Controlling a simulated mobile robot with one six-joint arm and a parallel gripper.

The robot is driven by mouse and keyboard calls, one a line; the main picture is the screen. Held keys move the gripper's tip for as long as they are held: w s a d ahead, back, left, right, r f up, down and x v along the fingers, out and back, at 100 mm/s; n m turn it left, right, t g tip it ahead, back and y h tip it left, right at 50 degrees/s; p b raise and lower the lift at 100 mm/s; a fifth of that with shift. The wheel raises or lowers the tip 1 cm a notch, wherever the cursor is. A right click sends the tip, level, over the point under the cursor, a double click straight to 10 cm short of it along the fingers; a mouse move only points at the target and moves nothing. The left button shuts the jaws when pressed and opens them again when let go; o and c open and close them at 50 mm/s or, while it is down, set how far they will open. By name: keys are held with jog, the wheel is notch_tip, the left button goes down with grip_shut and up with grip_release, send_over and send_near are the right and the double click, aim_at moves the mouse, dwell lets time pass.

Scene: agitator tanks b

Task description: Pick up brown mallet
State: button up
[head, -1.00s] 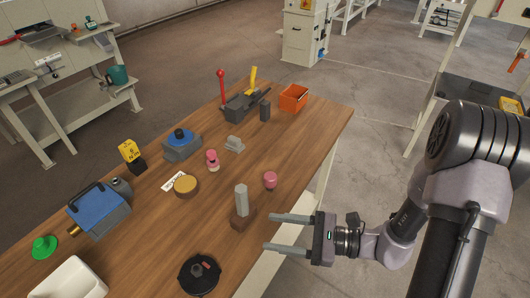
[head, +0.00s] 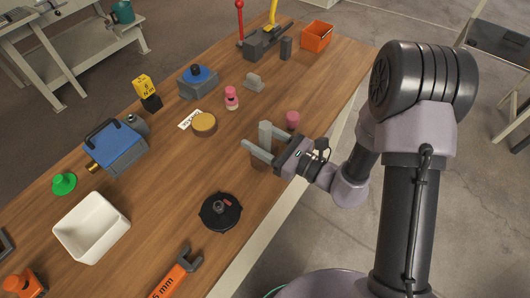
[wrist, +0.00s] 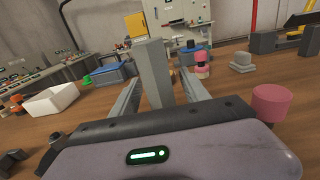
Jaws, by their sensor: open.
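The brown mallet stands upright on the table, its grey handle (head: 265,133) pointing up. Its brown head is low down and mostly hidden behind my gripper (head: 261,141) in the head view. My gripper is open and level, reaching in from the right, with its fingers at the handle. In the wrist view the handle (wrist: 153,72) rises between the two fingers of my gripper (wrist: 158,82). The jaws are not closed on it. The head is hidden in the wrist view.
A pink knob (head: 292,120) stands close behind my gripper. A black round part (head: 220,211) lies nearer. A round tan disc (head: 203,124), a pink bottle (head: 231,98) and a grey block (head: 254,82) are farther left. A white bin (head: 91,228) stands at left.

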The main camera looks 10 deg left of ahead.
jog(key=shift+w+a, duration=0.3)
jog(key=shift+a, duration=0.35)
grip_shut()
jog(key=shift+d, duration=0.1)
dwell(0.8)
